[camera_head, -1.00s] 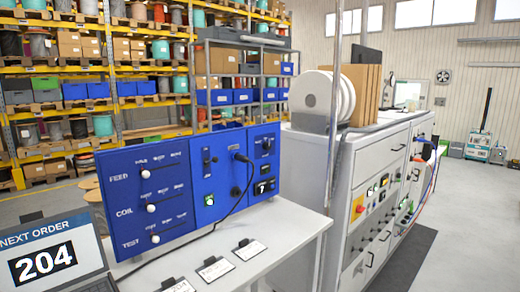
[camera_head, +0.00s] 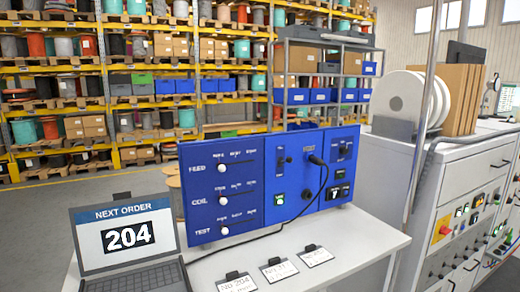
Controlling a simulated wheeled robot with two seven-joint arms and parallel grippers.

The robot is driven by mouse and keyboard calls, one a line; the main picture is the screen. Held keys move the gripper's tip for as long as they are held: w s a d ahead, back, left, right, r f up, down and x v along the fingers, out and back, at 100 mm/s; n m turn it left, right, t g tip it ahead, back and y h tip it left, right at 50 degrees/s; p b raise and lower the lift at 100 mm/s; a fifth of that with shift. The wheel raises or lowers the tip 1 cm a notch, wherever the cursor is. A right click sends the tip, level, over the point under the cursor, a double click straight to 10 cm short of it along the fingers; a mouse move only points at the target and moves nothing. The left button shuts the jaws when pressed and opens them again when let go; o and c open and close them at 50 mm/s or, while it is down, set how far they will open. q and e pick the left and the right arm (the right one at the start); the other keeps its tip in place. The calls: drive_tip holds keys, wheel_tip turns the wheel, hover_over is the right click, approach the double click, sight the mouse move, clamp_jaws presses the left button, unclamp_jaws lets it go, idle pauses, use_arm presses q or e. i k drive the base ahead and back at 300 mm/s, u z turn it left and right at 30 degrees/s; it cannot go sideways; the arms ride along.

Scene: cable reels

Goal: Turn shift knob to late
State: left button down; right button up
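A blue control panel (camera_head: 300,216) stands on a white table in the head view. Its left part has three slide rows marked FEED, COIL and TEST, each with a white knob (camera_head: 222,168) near the left end. Its middle has a dark lever (camera_head: 281,161), a lit green button (camera_head: 280,198) and a round black knob (camera_head: 307,194). A dark control (camera_head: 343,149) sits at the top right; its label and setting are too small to read, so I cannot tell for certain which is the shift knob. Neither of my grippers is in view.
A laptop (camera_head: 126,236) reading "NEXT ORDER 204" stands left of the panel. Several label cards (camera_head: 278,271) lie in front on the white table (camera_head: 352,251). A grey cabinet (camera_head: 437,178) with a white reel stands right.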

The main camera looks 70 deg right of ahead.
sight(343, 151)
drive_tip(key=u, duration=1.25)
drive_tip(key=k, duration=2.6)
drive_tip(key=z, duration=0.6)
